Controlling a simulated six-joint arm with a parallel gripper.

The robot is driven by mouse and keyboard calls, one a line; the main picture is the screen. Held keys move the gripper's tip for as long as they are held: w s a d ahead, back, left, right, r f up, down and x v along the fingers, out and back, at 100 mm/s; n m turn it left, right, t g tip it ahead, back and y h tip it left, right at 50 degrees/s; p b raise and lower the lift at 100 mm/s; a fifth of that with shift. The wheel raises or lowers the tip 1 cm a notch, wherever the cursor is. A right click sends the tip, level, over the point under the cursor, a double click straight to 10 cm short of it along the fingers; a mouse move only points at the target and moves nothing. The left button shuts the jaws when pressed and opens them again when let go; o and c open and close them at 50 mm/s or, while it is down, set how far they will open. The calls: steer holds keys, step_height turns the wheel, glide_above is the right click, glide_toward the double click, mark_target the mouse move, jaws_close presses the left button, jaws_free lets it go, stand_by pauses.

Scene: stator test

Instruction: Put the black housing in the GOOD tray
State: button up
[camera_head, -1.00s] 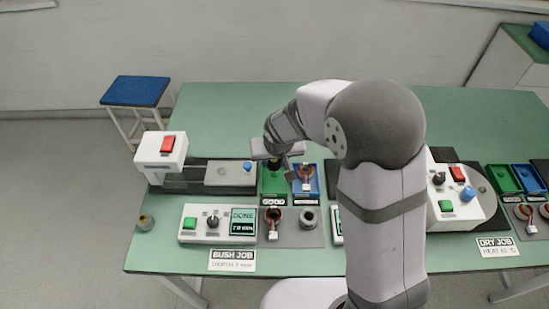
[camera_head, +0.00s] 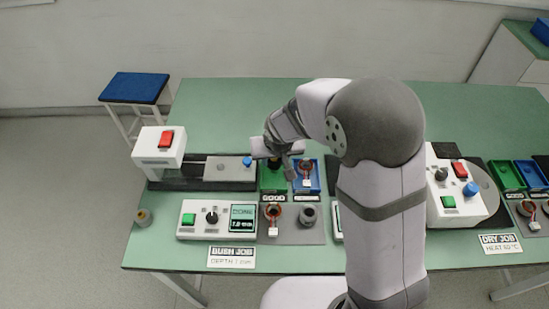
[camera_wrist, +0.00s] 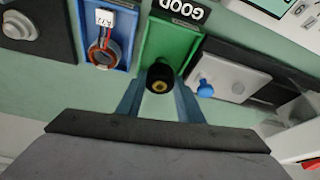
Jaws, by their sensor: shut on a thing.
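The black housing (camera_wrist: 160,77) is a short dark cylinder with a brass-coloured centre. In the wrist view it sits between the two fingers of my gripper (camera_wrist: 160,88), which is shut on it. In the head view my gripper (camera_head: 275,162) is over the back part of the GOOD tray (camera_head: 272,182). The housing is a small dark shape there. I cannot tell whether the housing touches the tray floor.
A blue tray (camera_head: 314,187) beside the GOOD tray holds a copper-wound part (camera_head: 305,168). The press unit (camera_head: 160,147) stands left. The table behind is clear.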

steer(key=shift+f+b, duration=1.35)
steer(key=shift+b, duration=0.05)
stand_by(0.6)
steer(key=o, duration=1.1)
steer(key=shift+r, duration=0.1)
steer(key=shift+o, duration=0.2)
steer(key=shift+r, duration=0.5)
steer(key=shift+v, duration=3.15)
steer(key=shift+s+f, duration=0.15)
